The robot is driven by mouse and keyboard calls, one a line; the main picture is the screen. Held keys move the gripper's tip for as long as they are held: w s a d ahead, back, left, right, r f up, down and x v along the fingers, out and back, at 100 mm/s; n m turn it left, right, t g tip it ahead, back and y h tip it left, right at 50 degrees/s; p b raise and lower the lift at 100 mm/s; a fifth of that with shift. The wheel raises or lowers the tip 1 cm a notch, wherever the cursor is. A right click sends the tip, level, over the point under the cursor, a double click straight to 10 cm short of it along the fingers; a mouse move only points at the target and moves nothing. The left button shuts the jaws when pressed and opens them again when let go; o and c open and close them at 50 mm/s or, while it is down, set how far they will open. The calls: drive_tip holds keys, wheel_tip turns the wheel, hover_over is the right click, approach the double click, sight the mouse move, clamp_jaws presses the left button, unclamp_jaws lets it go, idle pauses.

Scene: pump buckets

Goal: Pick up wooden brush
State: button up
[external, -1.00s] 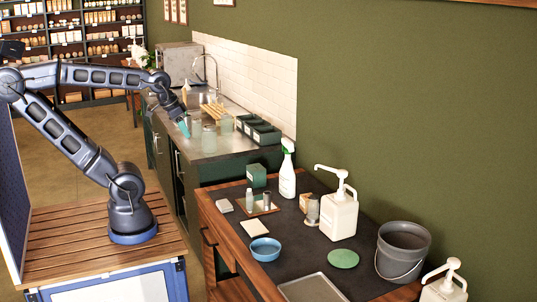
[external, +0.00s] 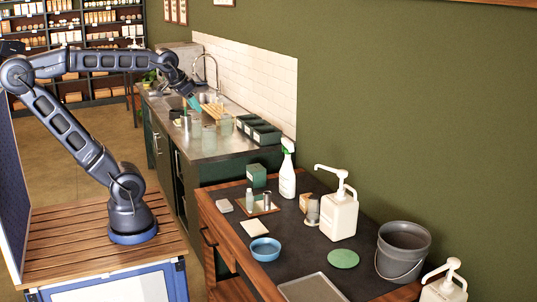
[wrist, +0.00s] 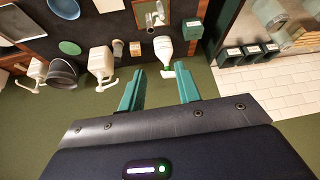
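My gripper (external: 194,104) is held in the air by the sink counter at the back. In the wrist view its two teal fingers (wrist: 160,82) are apart with nothing between them. A small brown wooden item (external: 312,211) stands on the dark near worktop, left of the white pump bottle (external: 340,215); it also shows in the wrist view (wrist: 135,48). It may be the wooden brush, but it is too small to be sure. It is well away from my gripper.
The near worktop holds a spray bottle (external: 287,172), blue bowl (external: 265,250), green disc (external: 343,258) and grey bucket (external: 402,252). Glass jars (external: 209,139) and dark green boxes (external: 258,130) stand on the sink counter (external: 208,152). A tiled wall (external: 258,82) rises behind.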

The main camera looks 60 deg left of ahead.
drive_tip(key=w+a+r+n+t+y, duration=0.15)
drive_tip(key=w+a+r, duration=0.25)
drive_tip(key=w+a, duration=0.45)
drive_tip(key=w+a+r+n+t+y, duration=0.1)
drive_tip(key=w+a+r+n+y, duration=0.3)
drive_tip(key=a, duration=0.7)
drive_tip(key=w+a+r+t+y, duration=0.1)
drive_tip(key=w+a+r+t, duration=0.15)
drive_tip(key=w+a, duration=0.6)
drive_tip(key=a+t+y, duration=0.3)
drive_tip(key=a+t, duration=0.1)
drive_tip(key=a, duration=3.2)
drive_tip(key=s+a+f+m+t+h, duration=0.1)
drive_tip(key=s+a+f+m+h, duration=0.1)
drive_tip(key=s+a+f, duration=0.6)
drive_tip(key=s+a+f+m+t+h, duration=0.1)
drive_tip(key=s+a+f+h, duration=0.2)
drive_tip(key=s+a+f, duration=0.45)
wheel_tip(320, 180, down, 23)
drive_tip(key=w+a, duration=0.2)
drive_tip(key=x, duration=1)
drive_tip(key=shift+w+d+r, duration=0.15)
drive_tip(key=shift+w+d, duration=0.15)
drive_tip(key=shift+w, duration=0.15)
clamp_jaws()
